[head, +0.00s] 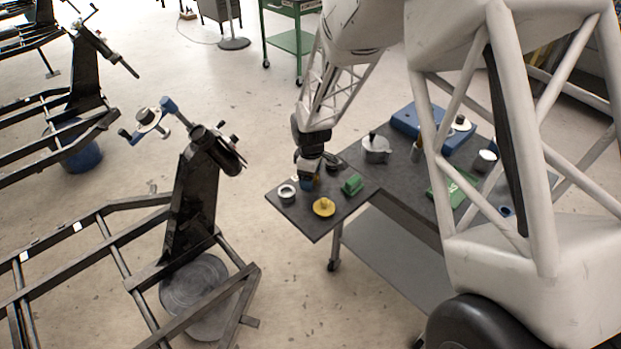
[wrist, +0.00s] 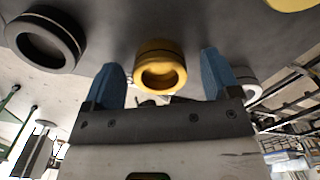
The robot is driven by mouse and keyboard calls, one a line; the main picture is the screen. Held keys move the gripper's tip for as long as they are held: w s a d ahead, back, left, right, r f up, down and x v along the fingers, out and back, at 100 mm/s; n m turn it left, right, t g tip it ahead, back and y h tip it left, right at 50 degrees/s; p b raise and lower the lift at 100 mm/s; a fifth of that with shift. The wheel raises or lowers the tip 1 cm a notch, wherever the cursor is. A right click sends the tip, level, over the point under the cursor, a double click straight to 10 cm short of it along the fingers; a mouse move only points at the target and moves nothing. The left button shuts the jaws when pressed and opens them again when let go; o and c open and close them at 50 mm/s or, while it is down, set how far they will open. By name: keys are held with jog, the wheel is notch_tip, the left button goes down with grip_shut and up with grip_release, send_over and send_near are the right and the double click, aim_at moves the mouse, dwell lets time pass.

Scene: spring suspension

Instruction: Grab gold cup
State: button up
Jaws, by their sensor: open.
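The gold cup (wrist: 160,66) is a short, round yellow cup with a hollow centre. In the wrist view it sits on the dark tabletop (wrist: 190,20), between and a little beyond my two blue fingertips. My gripper (wrist: 161,64) is open, with a finger on either side of the cup and visible gaps. I cannot tell how far the tips are above the table. In the head view my gripper (head: 308,182) points down over the near-left end of the table and mostly hides the cup.
A pale ring-shaped cup (head: 286,194) and a dark cup (wrist: 45,38) flank the gold cup. A yellow knobbed piece (head: 323,207) and a green block (head: 352,185) lie nearby. A grey pot (head: 376,149) and blue case (head: 432,127) stand farther right. Black frames (head: 195,190) are left.

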dwell(0.3)
jog(key=c, duration=1.1)
jog(key=shift+o, duration=0.2)
notch_tip(320, 180, up, 10)
dwell(0.5)
